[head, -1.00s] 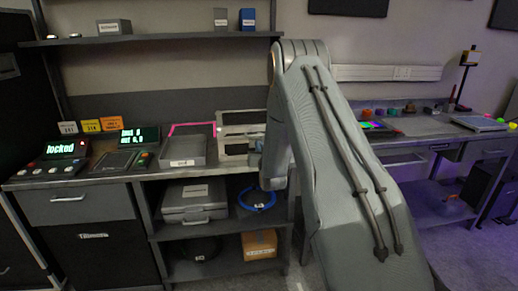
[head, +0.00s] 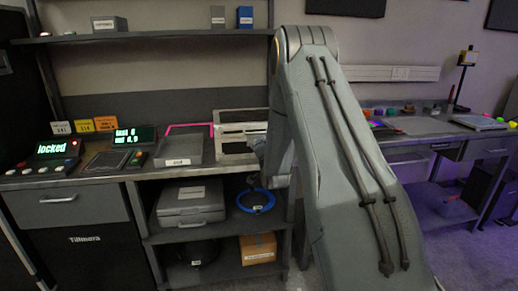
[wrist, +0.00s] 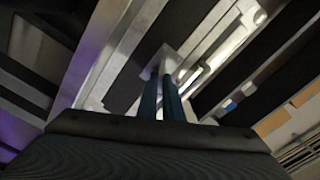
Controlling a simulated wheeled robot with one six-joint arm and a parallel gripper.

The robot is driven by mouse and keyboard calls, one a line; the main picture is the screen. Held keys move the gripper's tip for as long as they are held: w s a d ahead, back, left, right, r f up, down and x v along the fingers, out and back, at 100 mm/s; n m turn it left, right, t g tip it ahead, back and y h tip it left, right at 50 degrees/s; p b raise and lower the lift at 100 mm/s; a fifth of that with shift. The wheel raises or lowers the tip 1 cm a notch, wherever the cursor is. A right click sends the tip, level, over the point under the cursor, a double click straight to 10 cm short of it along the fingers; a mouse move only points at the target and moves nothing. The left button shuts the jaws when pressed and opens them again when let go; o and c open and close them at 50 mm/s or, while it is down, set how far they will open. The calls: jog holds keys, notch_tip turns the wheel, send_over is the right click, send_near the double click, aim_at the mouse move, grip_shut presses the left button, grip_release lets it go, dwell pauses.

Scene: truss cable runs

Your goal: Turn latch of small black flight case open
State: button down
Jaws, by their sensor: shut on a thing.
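The small black flight case (head: 240,129) appears to be the dark, silver-edged box on the bench, partly behind my arm. In the wrist view its black panel (wrist: 136,76) and pale metal edging fill the middle. My gripper (wrist: 163,78) has two blue fingers close together, shut on a small pale metal piece (wrist: 166,60), which looks like the latch. The fingertips cover part of this piece, so its exact turn angle is hard to tell.
A grey open tray (head: 181,151) stands left of the case. Left of it are displays, one reading "locked" (head: 55,148).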

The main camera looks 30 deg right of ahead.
jog(key=m, duration=0.2)
jog(key=m+b, duration=0.1)
jog(key=m, duration=0.2)
jog(key=shift+d+f+m+b, duration=0.1)
jog(key=shift+f+m+b, duration=0.2)
jog(key=shift+m+b, duration=0.1)
dwell(0.4)
jog(key=c, duration=1.9)
grip_release()
jog(key=shift+s, duration=0.1)
jog(key=b+v, duration=0.1)
jog(key=v, duration=0.6)
jog(key=shift+s, duration=0.35)
